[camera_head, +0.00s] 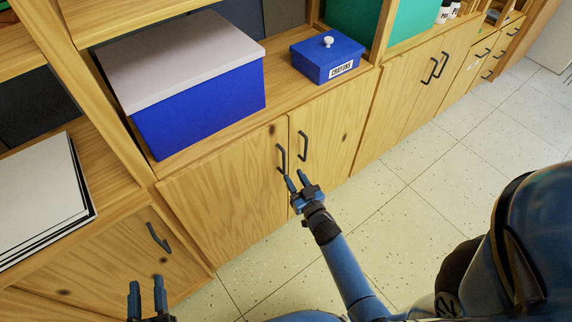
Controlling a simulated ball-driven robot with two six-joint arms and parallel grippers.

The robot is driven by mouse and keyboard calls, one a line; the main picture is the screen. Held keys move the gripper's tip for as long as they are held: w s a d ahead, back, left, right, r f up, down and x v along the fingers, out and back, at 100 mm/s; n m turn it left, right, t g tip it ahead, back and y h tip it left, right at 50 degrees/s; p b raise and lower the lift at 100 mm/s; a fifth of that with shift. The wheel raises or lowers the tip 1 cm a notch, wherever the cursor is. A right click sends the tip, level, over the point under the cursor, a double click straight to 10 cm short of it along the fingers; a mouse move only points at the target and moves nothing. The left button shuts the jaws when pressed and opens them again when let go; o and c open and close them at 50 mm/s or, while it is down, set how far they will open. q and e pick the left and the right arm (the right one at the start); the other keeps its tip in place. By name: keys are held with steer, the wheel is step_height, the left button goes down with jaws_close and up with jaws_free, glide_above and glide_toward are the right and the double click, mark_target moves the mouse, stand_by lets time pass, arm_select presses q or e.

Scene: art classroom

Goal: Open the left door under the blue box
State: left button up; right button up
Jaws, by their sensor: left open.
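The large blue box (205,108) with a pale lid stands on the cabinet top. Below it is the closed left wooden door (225,200), with a dark vertical handle (281,158) near its right edge. My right gripper (295,180) is just below and right of this handle, its two fingertips apart and nothing seen between them. I cannot tell whether a fingertip touches the handle. My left gripper (147,285) is open and empty at the bottom left, with only its fingers and a little of its body in view.
The closed right door (335,125) has its own handle (302,146) close by. A small blue crayons box (328,60) stands above it. Another door with a handle (158,238) is at lower left, below white sheets (40,195). The tiled floor (430,190) in front is clear.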

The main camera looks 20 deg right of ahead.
mark_target(284, 161)
steer(key=w+a+b, duration=0.1)
steer(key=w, duration=0.5)
steer(key=shift+w, duration=0.4)
steer(key=shift+c, duration=0.5)
jaws_close()
